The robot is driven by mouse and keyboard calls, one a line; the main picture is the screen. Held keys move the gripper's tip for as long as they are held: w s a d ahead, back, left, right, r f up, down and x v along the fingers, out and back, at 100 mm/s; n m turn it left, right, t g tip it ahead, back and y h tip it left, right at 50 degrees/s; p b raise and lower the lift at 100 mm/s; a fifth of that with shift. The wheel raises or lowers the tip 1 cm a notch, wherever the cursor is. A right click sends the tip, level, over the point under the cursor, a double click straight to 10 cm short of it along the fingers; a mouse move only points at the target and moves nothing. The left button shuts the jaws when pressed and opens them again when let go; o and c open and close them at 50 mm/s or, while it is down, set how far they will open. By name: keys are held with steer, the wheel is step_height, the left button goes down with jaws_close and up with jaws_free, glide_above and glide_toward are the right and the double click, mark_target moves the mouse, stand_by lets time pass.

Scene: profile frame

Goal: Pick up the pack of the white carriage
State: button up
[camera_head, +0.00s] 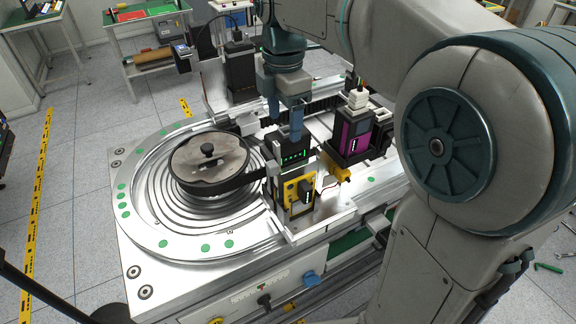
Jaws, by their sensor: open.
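My gripper (285,128) points straight down with its two blue fingers apart. It is directly above a black pack (293,157) with a row of green lights, in the middle of the view. The fingertips are at or just over the pack's top; I cannot tell whether they touch it. The pack stands upright in a carriage with a yellow front (298,190) on the metal track. A second carriage to the right and behind bears a black and magenta pack (355,132) with white parts on top. Which carriage counts as the white one is not clear.
A round track table (135,235) with green dots carries a dark disc with a knob (209,160) left of the carriage. A black unit (239,66) stands behind. My arm covers much of the right side.

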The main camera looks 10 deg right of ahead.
step_height(320, 180, down, 6)
steer(key=p, duration=0.1)
steer(key=shift+w+d, duration=0.15)
steer(key=shift+d, duration=0.25)
jaws_close()
